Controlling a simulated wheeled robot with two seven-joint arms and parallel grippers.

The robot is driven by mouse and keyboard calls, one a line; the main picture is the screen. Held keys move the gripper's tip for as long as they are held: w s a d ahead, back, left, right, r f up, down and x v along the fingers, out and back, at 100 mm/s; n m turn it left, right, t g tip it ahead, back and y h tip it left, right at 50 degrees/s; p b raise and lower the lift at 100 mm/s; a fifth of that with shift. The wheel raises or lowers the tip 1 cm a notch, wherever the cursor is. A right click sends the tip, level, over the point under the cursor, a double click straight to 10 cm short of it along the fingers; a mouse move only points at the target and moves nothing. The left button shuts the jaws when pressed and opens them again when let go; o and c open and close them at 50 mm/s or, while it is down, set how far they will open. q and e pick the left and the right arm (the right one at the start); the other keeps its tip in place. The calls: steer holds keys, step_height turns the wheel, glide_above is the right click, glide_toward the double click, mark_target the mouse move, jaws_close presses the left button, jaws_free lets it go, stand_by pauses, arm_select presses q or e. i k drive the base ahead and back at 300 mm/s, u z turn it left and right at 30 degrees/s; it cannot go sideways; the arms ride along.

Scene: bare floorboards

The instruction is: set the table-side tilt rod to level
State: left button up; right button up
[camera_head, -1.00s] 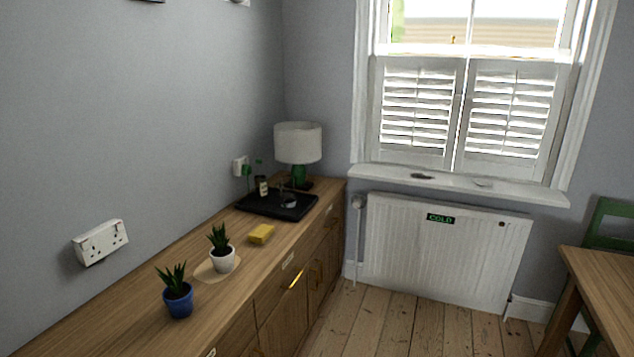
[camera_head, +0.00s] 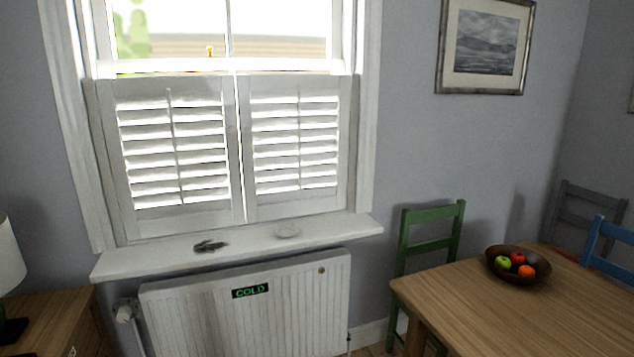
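Two white louvred shutter panels fill the lower half of the window. The right shutter panel (camera_head: 297,150), on the same side as the table (camera_head: 500,305), has a thin vertical tilt rod (camera_head: 300,140) down the middle of its slats. The left shutter panel (camera_head: 178,155) has its own tilt rod (camera_head: 172,145). Bright light shows between the slats of both panels. The exact slat angle is hard to tell from here. Neither of my grippers is in view.
Below is a white radiator (camera_head: 200,315) with a "COLD" sign (camera_head: 250,291). A green chair (camera_head: 430,235) stands by the table, which bears a fruit bowl (camera_head: 540,263). The sideboard (camera_head: 45,310) is at left.

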mark_target(268, 136)
steer(key=z, duration=0.15)
steer(key=i, duration=2.25)
steer(key=z, duration=1.15)
steer(key=k, duration=0.2)
steer(key=u, duration=0.15)
